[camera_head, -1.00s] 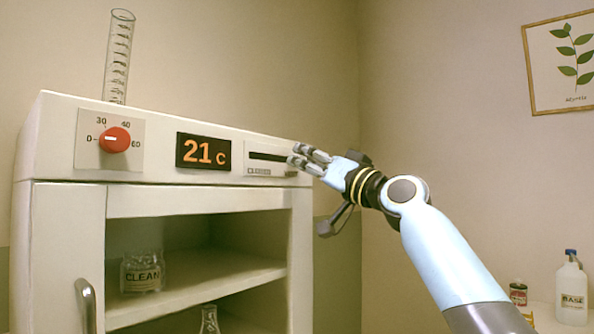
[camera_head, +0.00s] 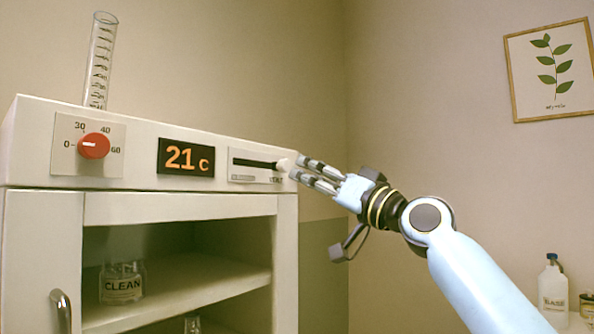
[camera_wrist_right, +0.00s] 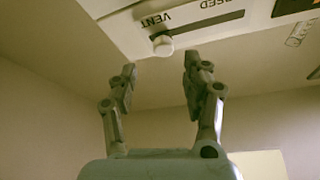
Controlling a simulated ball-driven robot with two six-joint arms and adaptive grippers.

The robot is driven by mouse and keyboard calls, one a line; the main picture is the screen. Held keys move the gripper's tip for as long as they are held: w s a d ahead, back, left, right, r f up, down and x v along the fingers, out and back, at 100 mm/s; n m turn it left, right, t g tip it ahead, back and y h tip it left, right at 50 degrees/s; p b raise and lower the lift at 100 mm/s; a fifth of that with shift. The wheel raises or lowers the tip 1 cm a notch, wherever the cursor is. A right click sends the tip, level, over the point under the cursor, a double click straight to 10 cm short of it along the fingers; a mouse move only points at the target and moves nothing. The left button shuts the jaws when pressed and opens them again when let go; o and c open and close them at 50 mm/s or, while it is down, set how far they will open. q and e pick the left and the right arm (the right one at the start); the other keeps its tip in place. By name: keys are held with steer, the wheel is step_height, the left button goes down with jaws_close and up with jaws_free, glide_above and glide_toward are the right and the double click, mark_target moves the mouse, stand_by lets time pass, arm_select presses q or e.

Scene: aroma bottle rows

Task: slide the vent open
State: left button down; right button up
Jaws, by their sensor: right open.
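The vent panel (camera_head: 256,179) is on the right end of the cabinet's front top strip, with a dark horizontal slot (camera_head: 254,163). A pale round knob (camera_head: 284,164) sits at the slot's right end. My right gripper (camera_head: 296,168) is open just right of the knob. In the wrist view its two fingers (camera_wrist_right: 160,70) stand apart, with the knob beyond and between their tips; neither appears to touch it. My left gripper is not in view.
A red dial (camera_head: 94,146) and a 21 C display (camera_head: 186,158) are left of the vent. A glass cylinder (camera_head: 100,60) stands on the cabinet top. A CLEAN jar (camera_head: 122,283) is on the shelf below. A white bottle (camera_head: 553,285) stands at the lower right.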

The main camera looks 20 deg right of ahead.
steer(key=v, duration=0.6)
steer(key=shift+s+f, duration=0.1)
steer(key=shift+s, duration=0.05)
